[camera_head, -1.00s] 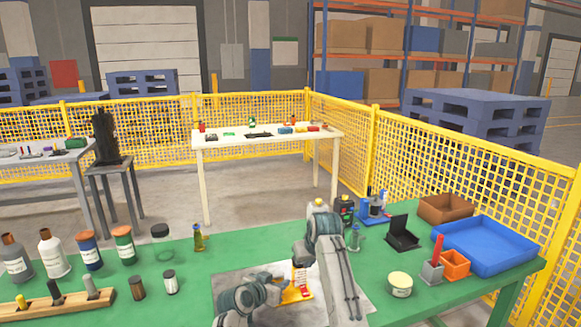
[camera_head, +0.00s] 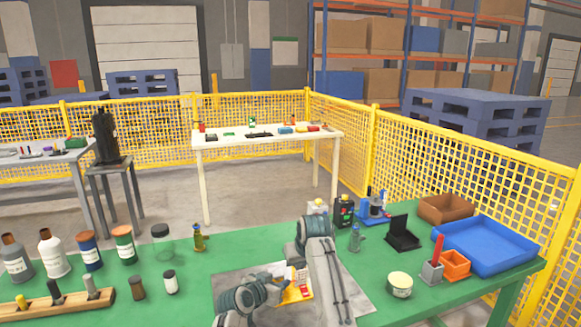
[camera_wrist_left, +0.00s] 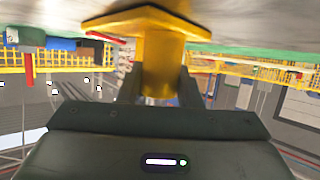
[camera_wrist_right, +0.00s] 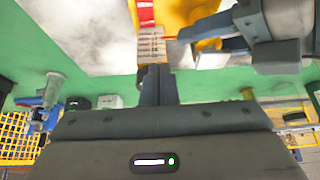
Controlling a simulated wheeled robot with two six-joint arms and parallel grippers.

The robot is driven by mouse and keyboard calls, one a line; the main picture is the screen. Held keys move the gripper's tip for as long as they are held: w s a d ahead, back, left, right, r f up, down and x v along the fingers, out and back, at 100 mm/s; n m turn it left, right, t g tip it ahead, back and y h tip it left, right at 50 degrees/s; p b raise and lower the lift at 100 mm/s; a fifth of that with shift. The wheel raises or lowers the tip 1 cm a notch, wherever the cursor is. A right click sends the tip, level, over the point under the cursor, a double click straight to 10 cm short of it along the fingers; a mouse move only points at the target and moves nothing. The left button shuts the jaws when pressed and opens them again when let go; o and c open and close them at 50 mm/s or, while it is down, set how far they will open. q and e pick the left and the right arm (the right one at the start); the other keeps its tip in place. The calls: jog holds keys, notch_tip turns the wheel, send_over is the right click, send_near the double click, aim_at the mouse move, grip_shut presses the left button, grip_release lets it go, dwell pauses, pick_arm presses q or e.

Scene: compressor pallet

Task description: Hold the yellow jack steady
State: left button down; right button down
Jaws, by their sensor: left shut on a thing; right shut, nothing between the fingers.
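The yellow jack (camera_head: 301,291) is on the grey mat (camera_head: 357,299) on the green table, partly hidden by my arms in the head view. My left gripper (camera_wrist_left: 165,88) is shut on the jack's yellow body, which also shows between its fingers in the left wrist view (camera_wrist_left: 167,62). In the right wrist view the jack (camera_wrist_right: 185,15) is at the top, with my left gripper on it from the right. My right gripper (camera_wrist_right: 157,72) is shut and empty, its tips close to a pale ridged part beside the jack; I cannot tell whether they touch it.
A round tin (camera_head: 400,285), an orange bin (camera_head: 456,264) and a blue tray (camera_head: 485,245) are to the right. Bottles and a wooden rack (camera_head: 70,307) are to the left.

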jog(key=shift+a, duration=0.15)
dwell(0.4)
notch_tip(320, 180, up, 6)
jog(key=shift+s, duration=0.35)
dwell(0.4)
jog(key=w+d+f, duration=0.1)
jog(key=d+f, duration=0.2)
jog(key=f, duration=0.3)
jog(key=shift+w, duration=0.15)
dwell(0.6)
jog(key=shift+w+a, duration=0.35)
dwell(0.8)
